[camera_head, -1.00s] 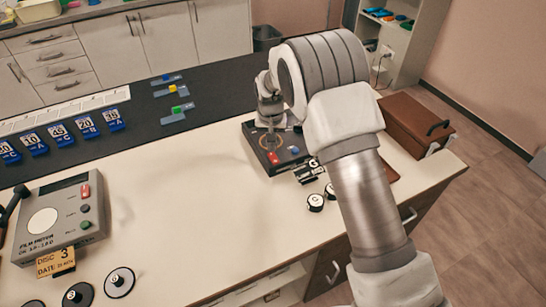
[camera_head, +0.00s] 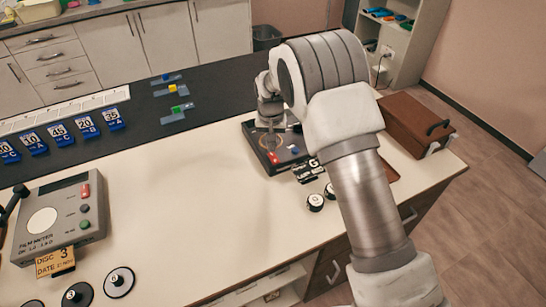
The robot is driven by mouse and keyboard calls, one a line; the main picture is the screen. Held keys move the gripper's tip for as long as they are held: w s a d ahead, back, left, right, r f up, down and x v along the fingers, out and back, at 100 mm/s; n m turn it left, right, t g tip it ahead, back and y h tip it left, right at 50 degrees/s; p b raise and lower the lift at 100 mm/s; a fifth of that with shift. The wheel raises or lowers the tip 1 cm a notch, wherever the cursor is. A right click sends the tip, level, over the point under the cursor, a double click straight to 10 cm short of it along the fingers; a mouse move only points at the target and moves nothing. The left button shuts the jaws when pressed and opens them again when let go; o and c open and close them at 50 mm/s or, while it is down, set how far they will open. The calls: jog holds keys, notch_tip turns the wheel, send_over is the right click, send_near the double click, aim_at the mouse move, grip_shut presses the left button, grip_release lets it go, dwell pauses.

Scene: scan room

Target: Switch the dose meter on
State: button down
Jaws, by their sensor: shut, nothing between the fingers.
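A dark box with a red part and a blue part on its top (camera_head: 291,164) sits on the white counter, right of centre; it may be the dose meter, but no name on it is readable. My gripper (camera_head: 270,142) points down over the box's top, behind the red part. It is shut and empty. Whether the fingertips touch the box is unclear. A grey meter (camera_head: 62,214) at the lower left has a white disc, a red rocker, a dark knob and a green button; its lettering seems to read "film meter". My gripper is well away from it.
Small black labels (camera_head: 308,171) and white-topped round pieces (camera_head: 316,202) lie right of the box. A brown case (camera_head: 415,124) stands at the right end. Blue number cards (camera_head: 58,133) line the dark strip. The counter's middle is clear.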

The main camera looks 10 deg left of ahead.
aim_at(272, 154)
jog(key=shift+f+b, duration=0.5)
jog(key=shift+f, duration=0.3)
jog(key=shift+r+p, duration=1.85)
jog(key=shift+r, duration=1.7)
jog(key=shift+d+r, duration=0.1)
jog(key=s+d+r+t, duration=0.1)
jog(key=s+d+r, duration=0.2)
jog(key=d+r, duration=0.3)
jog(key=s+d+r+m, duration=0.1)
jog(key=s+d+r, duration=0.35)
jog(key=r, duration=0.35)
jog(key=s+d+r+t, duration=0.1)
jog(key=s+d+r, duration=0.2)
jog(key=d+r, duration=0.35)
jog(key=s+d+r+t, duration=0.1)
jog(key=s+d, duration=0.4)
jog(key=s, duration=0.5)
jog(key=s+d+r, duration=0.2)
jog(key=s+d, duration=0.3)
jog(key=s, duration=0.6)
jog(key=shift+s+r+t, duration=0.25)
jog(key=shift+r+t, duration=0.05)
jog(key=shift+t, duration=0.1)
